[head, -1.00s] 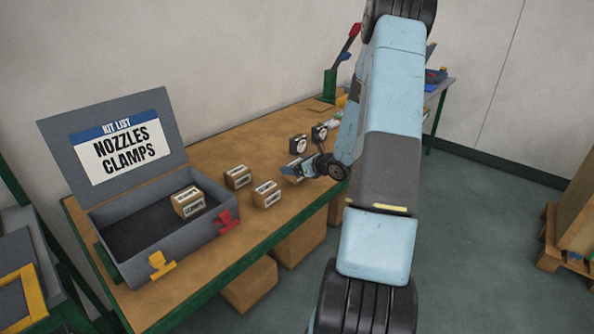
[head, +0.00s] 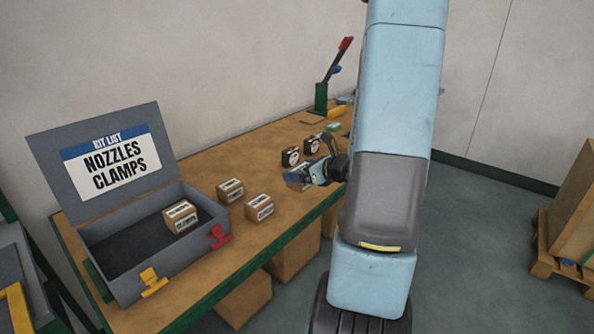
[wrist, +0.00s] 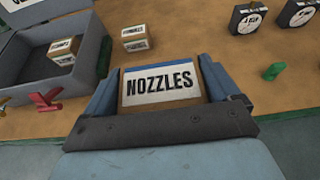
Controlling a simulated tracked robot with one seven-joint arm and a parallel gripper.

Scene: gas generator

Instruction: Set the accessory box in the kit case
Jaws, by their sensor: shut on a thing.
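My gripper (wrist: 160,80) is shut on a cardboard box (wrist: 160,88) labelled NOZZLES, which sits between both fingers in the wrist view. In the head view my gripper (head: 308,176) is above the bench's right part, partly hidden by my arm. The open grey kit case (head: 190,255) stands on the bench at left; its raised lid (head: 55,192) carries a kit list reading NOZZLES, CLAMPS. One small cardboard box (head: 181,217) is inside the case, toward its right end. The case also shows at upper left in the wrist view (wrist: 88,75).
Two more cardboard boxes (head: 230,190) (head: 260,206) stand on the wooden bench (head: 200,160) just right of the case. Two black-framed dials (head: 291,157) (head: 313,143) stand behind my gripper. A red-handled lever tool (head: 322,95) is farther back. The case's left interior is clear.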

